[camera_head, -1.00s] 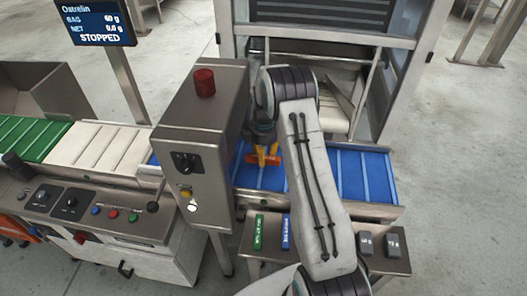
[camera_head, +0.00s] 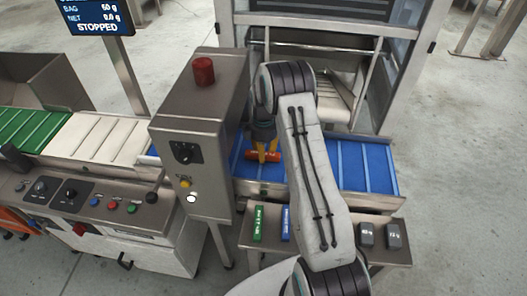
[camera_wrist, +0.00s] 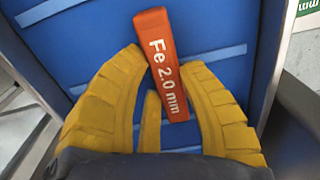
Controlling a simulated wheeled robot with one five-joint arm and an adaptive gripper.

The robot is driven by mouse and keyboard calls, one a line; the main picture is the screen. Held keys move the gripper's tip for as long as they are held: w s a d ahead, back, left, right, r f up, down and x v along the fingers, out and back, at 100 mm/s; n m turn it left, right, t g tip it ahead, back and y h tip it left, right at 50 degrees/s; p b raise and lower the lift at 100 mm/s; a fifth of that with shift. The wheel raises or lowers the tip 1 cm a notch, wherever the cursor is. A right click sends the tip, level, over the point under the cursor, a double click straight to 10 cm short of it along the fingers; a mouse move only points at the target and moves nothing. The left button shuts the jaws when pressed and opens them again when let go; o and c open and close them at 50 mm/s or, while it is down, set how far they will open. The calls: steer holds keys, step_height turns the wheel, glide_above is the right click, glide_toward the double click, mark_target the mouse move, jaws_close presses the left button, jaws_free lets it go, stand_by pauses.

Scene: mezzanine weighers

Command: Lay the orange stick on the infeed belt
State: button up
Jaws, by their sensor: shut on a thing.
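The orange stick (camera_wrist: 160,55), marked "Fe 2.0 mm", is between the yellow fingers of my gripper (camera_wrist: 165,95) in the wrist view. My gripper is shut on it, and the stick's far end sticks out past the fingers. In the head view the orange stick (camera_head: 262,156) shows at my gripper (camera_head: 264,148), over the blue infeed belt (camera_head: 345,168). The blue infeed belt fills the background of the wrist view (camera_wrist: 100,50). I cannot tell whether the stick touches the belt. My arm hides part of the belt.
A steel box with a red knob (camera_head: 204,70) stands just left of my gripper. A small shelf holds a green stick (camera_head: 258,222), a blue stick (camera_head: 286,222) and grey weights (camera_head: 380,235). A white belt (camera_head: 95,138) and a green belt (camera_head: 30,130) run at left. The screen (camera_head: 98,17) reads STOPPED.

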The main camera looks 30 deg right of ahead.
steer(key=shift+f+b, duration=0.5)
steer(key=shift+f, duration=0.1)
steer(key=o, duration=1.2)
step_height(320, 180, up, 12)
stand_by(0.3)
